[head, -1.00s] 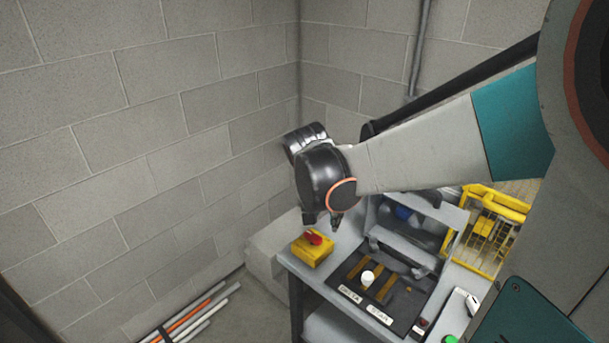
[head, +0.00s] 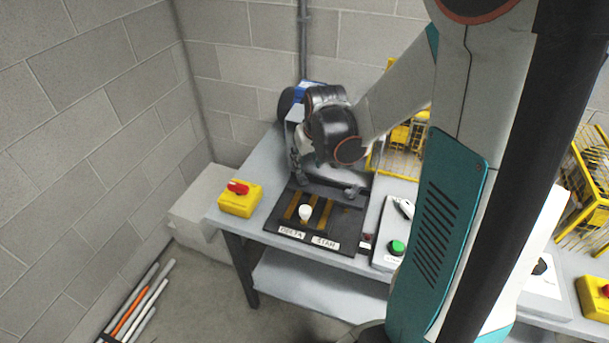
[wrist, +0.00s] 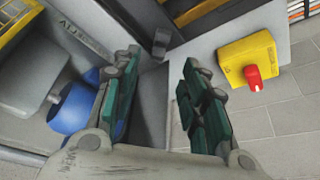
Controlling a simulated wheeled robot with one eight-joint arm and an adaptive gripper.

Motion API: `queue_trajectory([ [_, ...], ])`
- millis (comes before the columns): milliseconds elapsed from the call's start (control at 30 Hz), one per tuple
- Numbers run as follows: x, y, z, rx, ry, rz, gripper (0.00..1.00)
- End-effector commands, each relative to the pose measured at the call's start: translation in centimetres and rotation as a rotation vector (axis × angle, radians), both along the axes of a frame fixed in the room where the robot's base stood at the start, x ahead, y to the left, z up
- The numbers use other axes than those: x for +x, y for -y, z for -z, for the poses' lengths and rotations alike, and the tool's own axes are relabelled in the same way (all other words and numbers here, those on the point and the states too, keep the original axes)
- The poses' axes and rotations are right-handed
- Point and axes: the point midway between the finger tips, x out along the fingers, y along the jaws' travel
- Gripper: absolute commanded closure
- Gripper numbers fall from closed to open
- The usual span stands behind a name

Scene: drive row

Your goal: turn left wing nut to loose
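Two small grey wing nuts stand at the back edge of the black fixture plate (head: 270,222). The left wing nut (head: 297,177) is close to my gripper and partly hard to make out against it; the right wing nut (head: 352,191) stands clear. My gripper (wrist: 160,68) is open and empty, with two green-and-grey fingers apart. In the wrist view a grey upright piece, seemingly the left wing nut (wrist: 161,42), shows beyond the gap between the fingertips, apart from them. In the head view my wrist hides most of the gripper.
A yellow box with a red knob (head: 240,199) sits at the table's left end, also in the wrist view (wrist: 248,62). A white knob (head: 306,212) stands on the plate. A green button (head: 397,247) is to the right. A blue cylinder (wrist: 75,110) is beside the left finger.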

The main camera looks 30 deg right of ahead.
Motion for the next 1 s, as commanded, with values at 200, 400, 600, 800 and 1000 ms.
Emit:
queue_trajectory([
  [200,1.7,0.4,4.5,0.0,0.0,0.0,0.6],
  [400,3.0,0.6,7.6,-0.001,0.0,0.0,0.6],
  [600,3.7,0.8,9.2,-0.001,0.0,0.0,0.6],
  [800,3.8,0.8,9.5,-0.001,-0.001,0.0,0.6],
  [1000,3.8,0.8,9.5,0.0,-0.001,0.001,0.67],
])
